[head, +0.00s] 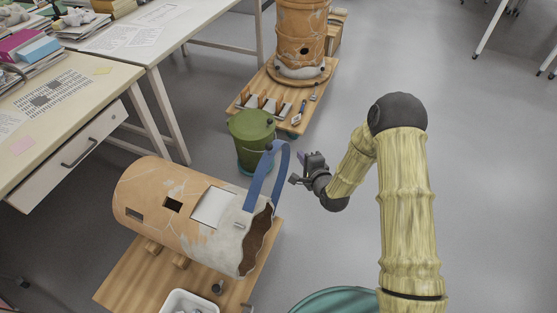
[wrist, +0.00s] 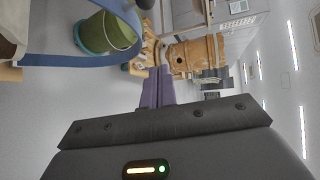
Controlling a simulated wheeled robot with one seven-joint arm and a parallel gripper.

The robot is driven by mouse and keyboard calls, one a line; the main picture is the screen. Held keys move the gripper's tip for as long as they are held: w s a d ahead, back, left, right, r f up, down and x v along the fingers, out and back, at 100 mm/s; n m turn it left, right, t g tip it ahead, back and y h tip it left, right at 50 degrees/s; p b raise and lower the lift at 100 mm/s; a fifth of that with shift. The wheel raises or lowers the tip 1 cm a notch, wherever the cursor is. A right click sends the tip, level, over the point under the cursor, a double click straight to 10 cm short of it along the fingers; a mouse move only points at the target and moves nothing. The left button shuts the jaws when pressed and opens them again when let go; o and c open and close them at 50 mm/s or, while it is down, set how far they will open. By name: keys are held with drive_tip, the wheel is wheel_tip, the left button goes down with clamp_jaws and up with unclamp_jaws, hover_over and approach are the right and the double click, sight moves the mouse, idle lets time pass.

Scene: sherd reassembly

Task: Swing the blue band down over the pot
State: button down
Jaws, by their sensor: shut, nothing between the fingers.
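The pot (head: 165,200) is a large terracotta vessel with pale patches and square holes. It lies on its side on a wooden board, its jagged open end facing right. The blue band (head: 257,182) stands up as an arch above the pot's right end, one leg running down beside the pale patch. In the wrist view the band (wrist: 75,60) curves across the upper left. My gripper (head: 300,158) is just right of the band's arch, apart from it. Its purple fingers (wrist: 157,80) are together and empty in the wrist view. The band's lower attachment is not clear.
A green lidded bucket (head: 250,140) stands close behind the band. Behind it, a low wooden platform (head: 262,84) carries tools and another upright pot (head: 301,35). A white tray (head: 187,303) sits at the front of the board.

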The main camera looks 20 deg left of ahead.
drive_tip(key=shift+s+a+f+m+y, duration=0.2)
drive_tip(key=shift+a+f+m+y, duration=0.1)
drive_tip(key=shift+a+f+m, duration=0.4)
drive_tip(key=shift+d, duration=0.1)
drive_tip(key=shift+f, duration=0.1)
drive_tip(key=b+x, duration=0.2)
drive_tip(key=x, duration=0.8)
drive_tip(key=shift+s+a+r, duration=0.35)
drive_tip(key=shift+s+a, duration=0.15)
drive_tip(key=shift+s, duration=0.3)
drive_tip(key=shift+s+a+r, duration=0.3)
drive_tip(key=shift+s+a, duration=0.2)
drive_tip(key=shift+s, duration=0.3)
drive_tip(key=shift+f, duration=0.1)
